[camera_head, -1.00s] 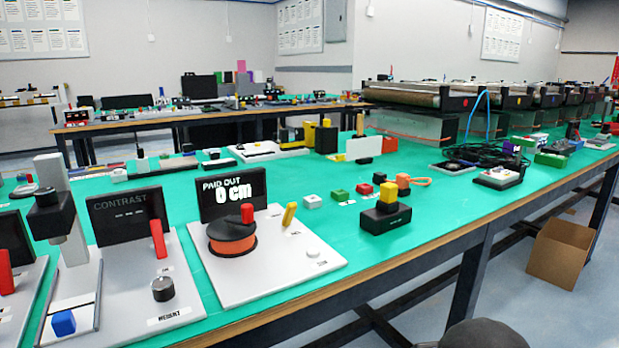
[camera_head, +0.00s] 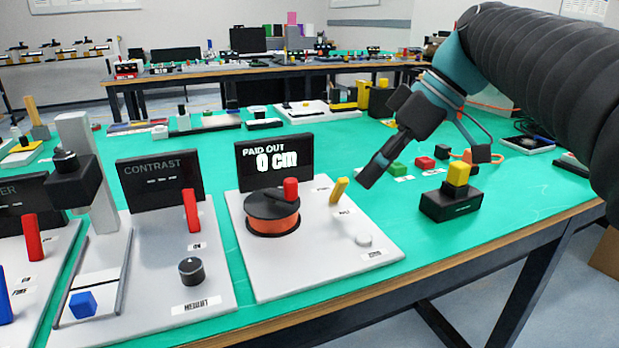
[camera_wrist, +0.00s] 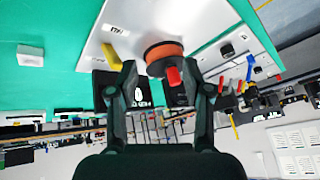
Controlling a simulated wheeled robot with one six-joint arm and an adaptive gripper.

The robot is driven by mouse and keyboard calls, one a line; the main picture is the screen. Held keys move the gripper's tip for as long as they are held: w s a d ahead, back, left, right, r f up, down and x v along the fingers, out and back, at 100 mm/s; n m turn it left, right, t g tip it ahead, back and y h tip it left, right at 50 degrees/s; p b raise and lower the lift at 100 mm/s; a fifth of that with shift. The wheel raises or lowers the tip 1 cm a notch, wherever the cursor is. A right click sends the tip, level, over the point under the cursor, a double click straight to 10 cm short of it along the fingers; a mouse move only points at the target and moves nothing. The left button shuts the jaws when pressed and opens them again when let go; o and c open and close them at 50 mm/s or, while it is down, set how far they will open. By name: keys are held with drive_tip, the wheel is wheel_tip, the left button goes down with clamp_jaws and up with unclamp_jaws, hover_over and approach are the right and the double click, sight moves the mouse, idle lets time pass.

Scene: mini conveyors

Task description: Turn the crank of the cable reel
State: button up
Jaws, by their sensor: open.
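The cable reel (camera_head: 272,221) is an orange drum with a black top, on a white base plate (camera_head: 312,262). A red crank handle (camera_head: 291,189) stands up from its top, towards the right. Behind it a black display (camera_head: 274,163) reads "PAID OUT 0 cm". A yellow lever (camera_head: 339,190) and a white button (camera_head: 364,240) share the plate. My gripper (camera_head: 430,170) is open and empty, to the right of the reel and above the table. In the wrist view the reel (camera_wrist: 164,55) and red handle (camera_wrist: 173,76) appear upside down, beyond and between the open fingers (camera_wrist: 162,75).
A black box with a yellow block (camera_head: 458,174) stands below my gripper, at the right. Left of the reel is a contrast station (camera_head: 160,182) with a red lever and black knob. Small coloured blocks lie behind. Green tabletop (camera_head: 220,140) is free behind the display.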

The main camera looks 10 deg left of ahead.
sight(293, 180)
drive_tip(key=w+a+r+n+g+y, duration=0.2)
drive_tip(key=w+a+r+n+g, duration=0.25)
drive_tip(key=n, duration=0.45)
drive_tip(key=shift+t, duration=0.55)
drive_tip(key=x, duration=0.4)
drive_tip(key=b+x, duration=0.1)
drive_tip(key=x, duration=0.7)
drive_tip(key=shift+s+a+f+b, duration=0.1)
drive_tip(key=shift+s+a+b, duration=0.3)
clamp_jaws()
